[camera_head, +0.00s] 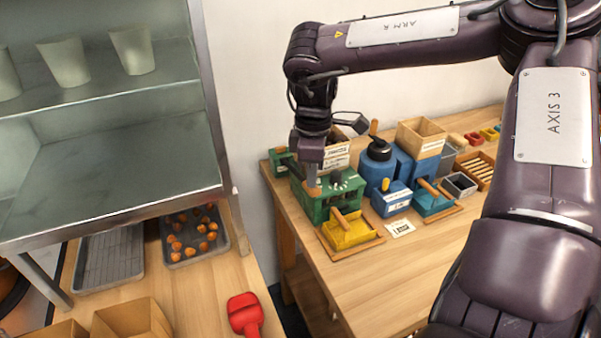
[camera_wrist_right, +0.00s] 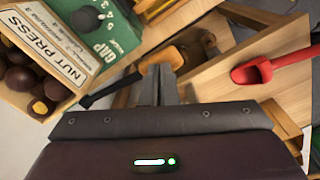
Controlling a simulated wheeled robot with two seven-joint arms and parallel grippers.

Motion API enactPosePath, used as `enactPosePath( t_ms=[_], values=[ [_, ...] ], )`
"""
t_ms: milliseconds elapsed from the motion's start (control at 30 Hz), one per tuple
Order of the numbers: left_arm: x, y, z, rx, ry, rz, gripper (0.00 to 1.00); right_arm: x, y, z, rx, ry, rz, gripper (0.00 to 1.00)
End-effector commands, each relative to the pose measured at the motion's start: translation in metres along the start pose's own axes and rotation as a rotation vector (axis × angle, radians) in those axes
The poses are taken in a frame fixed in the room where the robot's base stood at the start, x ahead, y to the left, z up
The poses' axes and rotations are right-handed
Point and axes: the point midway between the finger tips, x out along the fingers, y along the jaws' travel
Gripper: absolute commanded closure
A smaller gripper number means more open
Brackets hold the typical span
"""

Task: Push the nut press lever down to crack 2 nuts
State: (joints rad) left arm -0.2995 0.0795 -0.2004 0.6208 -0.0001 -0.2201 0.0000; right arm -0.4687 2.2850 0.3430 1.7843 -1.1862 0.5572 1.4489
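The green nut press (camera_head: 312,208) stands on the wooden bench, with a dark knob on its top. My right gripper (camera_head: 310,183) points down at the press's left side, close above a short wooden piece; I cannot tell whether they touch. In the wrist view, the right fingers (camera_wrist_right: 162,82) are together with nothing seen between them. A black bar (camera_wrist_right: 108,91) lies just left of them. The wooden box labelled NUT PRESS (camera_wrist_right: 48,50) holds brown nuts (camera_wrist_right: 25,80), beside a green housing (camera_wrist_right: 118,22) with a dark knob. I cannot make out the whole lever. My left gripper is not in view.
A yellow tray (camera_head: 340,231) sits in front of the press. Blue containers (camera_head: 372,172) and a teal tray (camera_head: 428,206) stand to its right. A metal shelf (camera_head: 120,170) rises at left. A red scoop (camera_head: 245,313) lies on the left bench, near a pan of chestnuts (camera_head: 170,262).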

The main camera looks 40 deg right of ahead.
Motion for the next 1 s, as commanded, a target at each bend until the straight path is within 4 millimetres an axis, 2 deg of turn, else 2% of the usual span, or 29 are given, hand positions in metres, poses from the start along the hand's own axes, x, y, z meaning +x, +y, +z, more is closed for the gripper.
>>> enactPosePath(
  t_ms=[300, 667, 1000],
  values=[
    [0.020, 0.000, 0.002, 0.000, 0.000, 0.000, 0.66, 0.023, -0.001, 0.001, 0.000, 0.000, 0.000, 1.00],
    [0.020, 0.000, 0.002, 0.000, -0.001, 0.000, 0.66, 0.023, -0.001, 0.001, 0.000, 0.000, 0.000, 1.00],
    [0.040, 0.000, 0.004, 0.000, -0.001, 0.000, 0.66, 0.045, -0.004, 0.002, -0.001, 0.001, -0.001, 1.00]
  ],
)
